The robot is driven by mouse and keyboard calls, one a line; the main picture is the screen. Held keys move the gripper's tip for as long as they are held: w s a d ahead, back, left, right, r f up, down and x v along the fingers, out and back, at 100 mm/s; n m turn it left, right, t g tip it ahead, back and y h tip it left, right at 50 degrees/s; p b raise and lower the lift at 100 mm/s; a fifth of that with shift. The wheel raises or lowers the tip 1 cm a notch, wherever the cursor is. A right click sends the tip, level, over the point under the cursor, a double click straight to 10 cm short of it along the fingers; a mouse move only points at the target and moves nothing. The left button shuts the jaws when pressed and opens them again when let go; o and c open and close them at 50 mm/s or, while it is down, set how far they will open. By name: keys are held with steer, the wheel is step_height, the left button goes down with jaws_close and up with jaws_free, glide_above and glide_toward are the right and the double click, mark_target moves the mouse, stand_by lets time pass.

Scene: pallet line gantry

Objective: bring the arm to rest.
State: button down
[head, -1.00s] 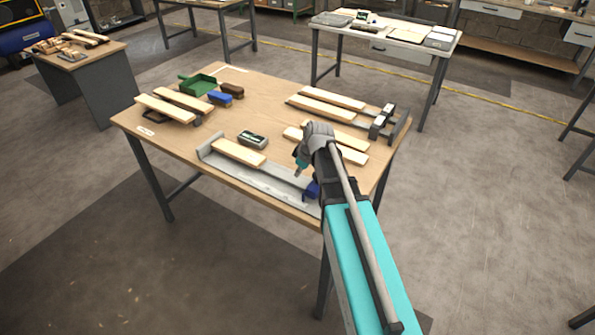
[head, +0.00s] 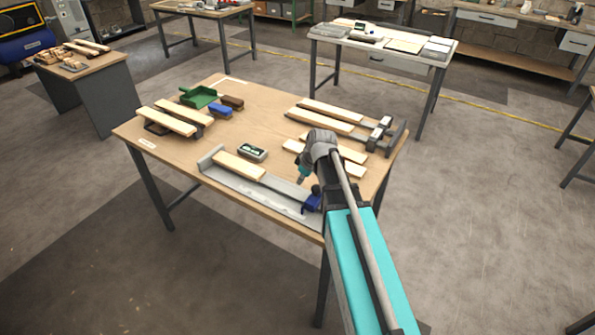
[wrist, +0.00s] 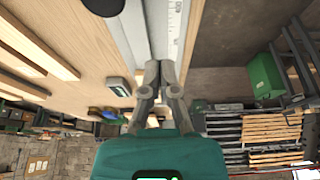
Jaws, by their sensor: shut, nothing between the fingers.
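My arm reaches from the bottom right of the head view over the near right part of the wooden workbench (head: 160,128). My gripper is mostly hidden behind my wrist in the head view. In the wrist view my gripper (wrist: 161,72) has its grey fingers together, with nothing between them. Its tips show against a long grey metal channel (wrist: 172,30) with scale marks. In the head view this channel (head: 250,188) lies along the bench's near edge. I cannot tell the height between the fingertips and the channel.
Clamped strips, a green dustpan (head: 198,96) and a blue brush (head: 220,110) are on the bench. Open floor lies right.

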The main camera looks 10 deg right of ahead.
steer(key=s+a+f+m+g+h, duration=0.1)
steer(key=s+a+m+g+h, duration=0.1)
steer(key=s+m, duration=0.6)
steer(key=shift+s+m+g+h, duration=0.4)
steer(key=shift+s, duration=3.45)
